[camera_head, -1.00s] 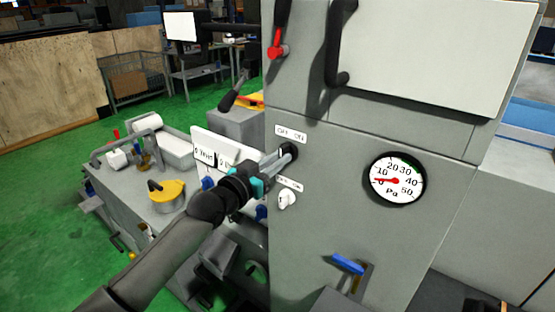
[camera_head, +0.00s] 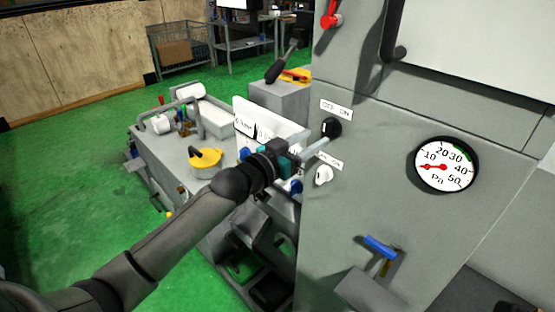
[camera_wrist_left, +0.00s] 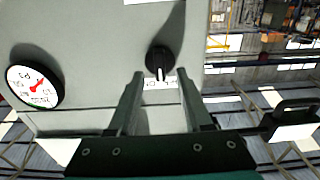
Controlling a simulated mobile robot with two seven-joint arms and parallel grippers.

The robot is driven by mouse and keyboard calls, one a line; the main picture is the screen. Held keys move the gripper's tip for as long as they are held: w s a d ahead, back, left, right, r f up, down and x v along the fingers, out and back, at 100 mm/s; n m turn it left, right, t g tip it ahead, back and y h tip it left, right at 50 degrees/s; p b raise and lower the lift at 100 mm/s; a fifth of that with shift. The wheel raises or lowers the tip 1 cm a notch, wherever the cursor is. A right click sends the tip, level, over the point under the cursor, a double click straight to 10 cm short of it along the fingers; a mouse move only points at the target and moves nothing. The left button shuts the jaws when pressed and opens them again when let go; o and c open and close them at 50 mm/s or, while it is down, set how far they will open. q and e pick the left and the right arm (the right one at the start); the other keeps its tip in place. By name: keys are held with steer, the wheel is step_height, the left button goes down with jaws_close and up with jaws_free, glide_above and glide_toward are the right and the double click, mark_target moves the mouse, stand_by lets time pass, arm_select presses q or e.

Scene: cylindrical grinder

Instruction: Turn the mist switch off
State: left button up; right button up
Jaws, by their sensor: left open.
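A black round switch (camera_head: 331,127) sits on the grey machine panel under an OFF/ON label (camera_head: 336,110). My left gripper (camera_head: 326,139) points at the black switch. In the left wrist view its two fingers (camera_wrist_left: 160,77) are apart and empty, and the black switch (camera_wrist_left: 158,57) appears between and just beyond the tips. The switch's white mark points toward its label, but I cannot tell the exact setting. My right gripper is not in view.
A pressure gauge (camera_head: 445,164) is right of the switches. A white sign plate (camera_head: 262,125) stands close behind my gripper. Green floor (camera_head: 75,160) is open at left.

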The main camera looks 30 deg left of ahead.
arm_select(q)
steer(key=b+v, duration=0.1)
steer(key=v, duration=1)
steer(key=shift+s+b, duration=0.35)
steer(key=shift+a, duration=0.1)
